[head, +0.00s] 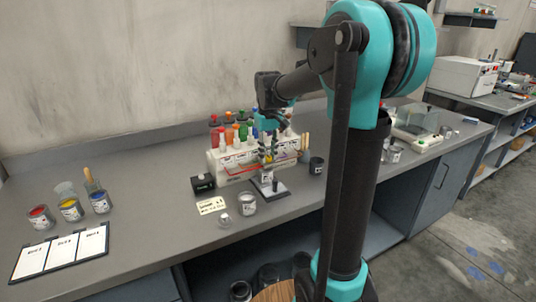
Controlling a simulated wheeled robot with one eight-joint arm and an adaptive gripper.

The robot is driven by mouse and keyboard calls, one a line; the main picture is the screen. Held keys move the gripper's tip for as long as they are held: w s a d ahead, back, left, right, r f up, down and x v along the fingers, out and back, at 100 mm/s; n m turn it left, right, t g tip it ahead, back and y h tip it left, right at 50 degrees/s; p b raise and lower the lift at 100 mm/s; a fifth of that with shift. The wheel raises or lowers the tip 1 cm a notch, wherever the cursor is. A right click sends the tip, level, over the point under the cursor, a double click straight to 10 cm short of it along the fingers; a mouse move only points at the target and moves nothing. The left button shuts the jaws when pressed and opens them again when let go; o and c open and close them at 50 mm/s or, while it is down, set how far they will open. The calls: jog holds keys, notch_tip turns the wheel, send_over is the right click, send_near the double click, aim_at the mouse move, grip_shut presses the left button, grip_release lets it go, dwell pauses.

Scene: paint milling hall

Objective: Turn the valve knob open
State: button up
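My gripper (267,156) points down at the middle of the bench, in front of a white rack (223,166) of colored bottles. It is small and dark here, so its finger opening cannot be made out. The valve knob cannot be picked out clearly. It may be on this fixture, partly hidden by my gripper. I cannot tell whether my gripper touches anything.
A dark cup (316,165) is to the right. Paint jars (70,209) and a sample board (62,252) are at left. The bench (150,190) is bare between.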

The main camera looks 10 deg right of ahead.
aim_at(268, 156)
jog(key=o, duration=0.5)
jog(key=shift+c, duration=0.2)
jog(key=shift+r, duration=0.15)
notch_tip(268, 156, up, 12)
jog(key=shift+s, duration=0.1)
